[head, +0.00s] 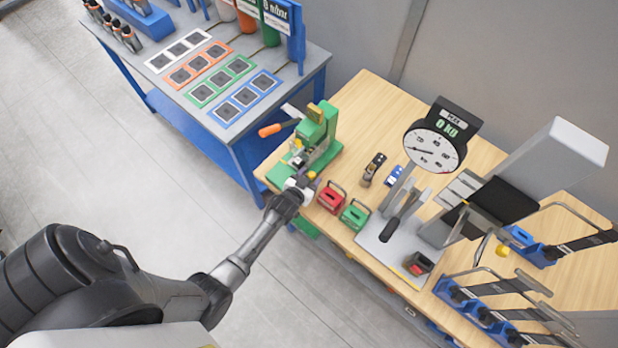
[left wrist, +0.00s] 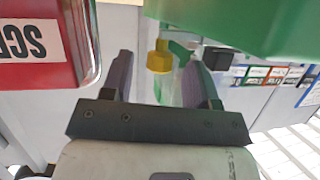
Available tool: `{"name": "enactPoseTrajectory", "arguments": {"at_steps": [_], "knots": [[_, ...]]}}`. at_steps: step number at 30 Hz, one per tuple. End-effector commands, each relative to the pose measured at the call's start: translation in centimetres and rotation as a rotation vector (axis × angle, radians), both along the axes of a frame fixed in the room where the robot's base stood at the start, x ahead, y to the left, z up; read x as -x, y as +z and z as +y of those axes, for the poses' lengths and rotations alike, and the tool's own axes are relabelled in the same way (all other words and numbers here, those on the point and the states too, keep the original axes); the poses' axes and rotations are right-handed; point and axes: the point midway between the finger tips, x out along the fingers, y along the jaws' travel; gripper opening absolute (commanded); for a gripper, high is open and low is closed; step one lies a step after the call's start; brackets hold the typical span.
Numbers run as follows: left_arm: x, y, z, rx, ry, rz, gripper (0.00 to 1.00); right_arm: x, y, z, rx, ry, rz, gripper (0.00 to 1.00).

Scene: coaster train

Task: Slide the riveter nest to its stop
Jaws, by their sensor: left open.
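The green riveter (head: 318,135) stands on the left end of the wooden bench, with an orange-handled lever. My left gripper (head: 303,181) is at its near lower end, pointing at it. In the left wrist view the gripper (left wrist: 162,85) is open, its two fingers apart. A yellow knob (left wrist: 159,57) on a stem shows between and just beyond the fingertips; whether they touch it I cannot tell. The green riveter body (left wrist: 235,22) fills the top there. The nest itself is mostly hidden by the gripper and the riveter body. My right gripper is out of view.
A red box (head: 331,199) stands right beside the gripper; its side (left wrist: 40,45) is close in the left wrist view. A green box (head: 354,215) and a dial scale (head: 432,150) stand further right. A blue-framed table (head: 235,110) with coloured trays stands behind left.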

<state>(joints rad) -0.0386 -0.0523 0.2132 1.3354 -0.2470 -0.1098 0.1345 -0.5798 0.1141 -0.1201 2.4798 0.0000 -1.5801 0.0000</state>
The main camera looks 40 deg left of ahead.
Motion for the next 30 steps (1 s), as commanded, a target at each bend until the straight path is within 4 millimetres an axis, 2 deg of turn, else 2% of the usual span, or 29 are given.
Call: {"name": "enactPoseTrajectory", "arguments": {"at_steps": [9,26,30], "knots": [[-0.13,-0.04,0.04,0.000,0.000,0.000,0.54,0.00,-0.01,-0.16,0.005,0.004,0.000,0.54],[-0.11,-0.04,0.02,0.000,0.000,0.000,0.01,0.00,-0.02,-0.25,0.009,0.005,0.000,0.54],[-0.12,-0.04,0.01,0.000,0.000,0.000,0.00,0.00,0.00,-0.16,0.005,0.004,0.000,0.54]]}}
